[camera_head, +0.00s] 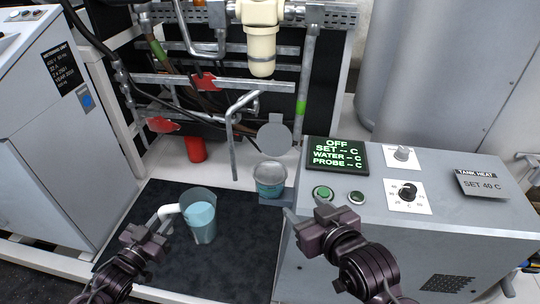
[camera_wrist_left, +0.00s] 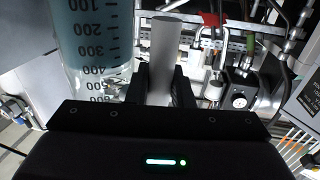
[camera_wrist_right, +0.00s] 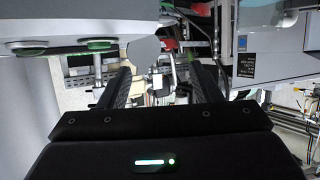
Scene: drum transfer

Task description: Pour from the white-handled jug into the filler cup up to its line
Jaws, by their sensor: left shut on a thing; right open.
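The jug (camera_head: 201,218) is clear with a white handle (camera_head: 169,212) and holds blue liquid. It looks upright over the dark mat. My left gripper (camera_head: 160,226) is shut on the handle; in the left wrist view the handle (camera_wrist_left: 165,55) sits between the fingers, and the jug (camera_wrist_left: 95,40) with its printed scale is beside it. The filler cup (camera_head: 269,181) is a small clear cup with bluish content, its round grey lid (camera_head: 274,136) raised behind it. Its line is too small to make out. My right gripper (camera_head: 322,214) is open and empty at the panel box's front left edge.
The grey control box (camera_head: 420,215) stands at right with a display (camera_head: 337,154) reading OFF, green buttons and knobs. A bent metal pipe (camera_head: 234,130) stands behind the cup. A red cylinder (camera_head: 195,149) is at the back. The dark mat (camera_head: 235,255) is clear in front.

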